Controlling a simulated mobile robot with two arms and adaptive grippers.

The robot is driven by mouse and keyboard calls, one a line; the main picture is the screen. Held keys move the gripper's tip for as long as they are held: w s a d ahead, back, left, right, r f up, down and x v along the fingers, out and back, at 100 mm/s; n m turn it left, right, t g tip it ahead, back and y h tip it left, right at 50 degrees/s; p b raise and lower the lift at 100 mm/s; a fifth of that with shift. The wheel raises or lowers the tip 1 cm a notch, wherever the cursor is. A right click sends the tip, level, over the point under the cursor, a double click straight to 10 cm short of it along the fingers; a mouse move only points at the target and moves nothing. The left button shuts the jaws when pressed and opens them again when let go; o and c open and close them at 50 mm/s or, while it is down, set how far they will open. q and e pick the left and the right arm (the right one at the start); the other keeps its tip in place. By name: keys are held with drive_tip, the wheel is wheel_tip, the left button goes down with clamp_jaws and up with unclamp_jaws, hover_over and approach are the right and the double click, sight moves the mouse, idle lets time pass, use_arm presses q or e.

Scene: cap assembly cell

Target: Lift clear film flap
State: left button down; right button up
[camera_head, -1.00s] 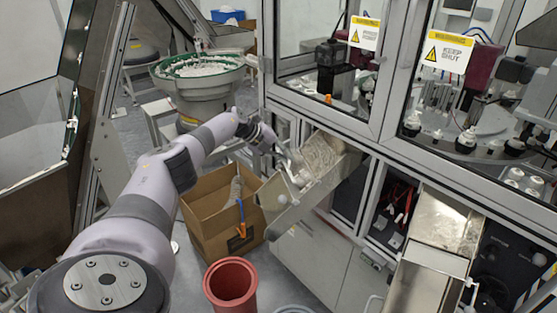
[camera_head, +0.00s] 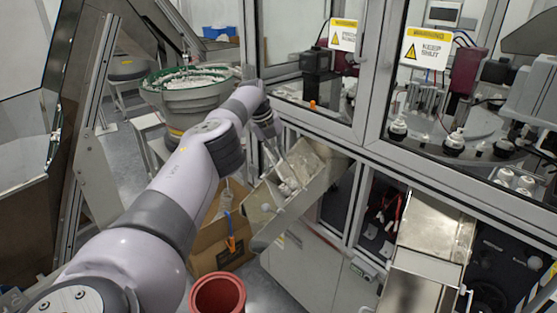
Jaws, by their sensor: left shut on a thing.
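My left gripper (camera_head: 279,168) reaches in from the left, fingers pointing down into the upper part of a sloped metal chute (camera_head: 322,182) on the machine's front. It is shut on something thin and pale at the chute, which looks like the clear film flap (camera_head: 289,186). The film is see-through and small here, so its edges and how far it is raised cannot be made out. My right gripper is not in view.
A cardboard box (camera_head: 207,245) stands below the chute, with a red bucket (camera_head: 217,294) in front. A bowl feeder (camera_head: 187,90) is behind my arm. A second metal chute (camera_head: 436,232) and glazed doors with warning signs (camera_head: 427,48) are on the right.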

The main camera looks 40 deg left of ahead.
use_arm(q)
drive_tip(key=shift+w+d, duration=0.1)
drive_tip(key=shift+d, duration=0.05)
drive_tip(key=c, duration=1.8)
unclamp_jaws()
drive_tip(key=v, duration=1.2)
drive_tip(key=shift+f, duration=0.1)
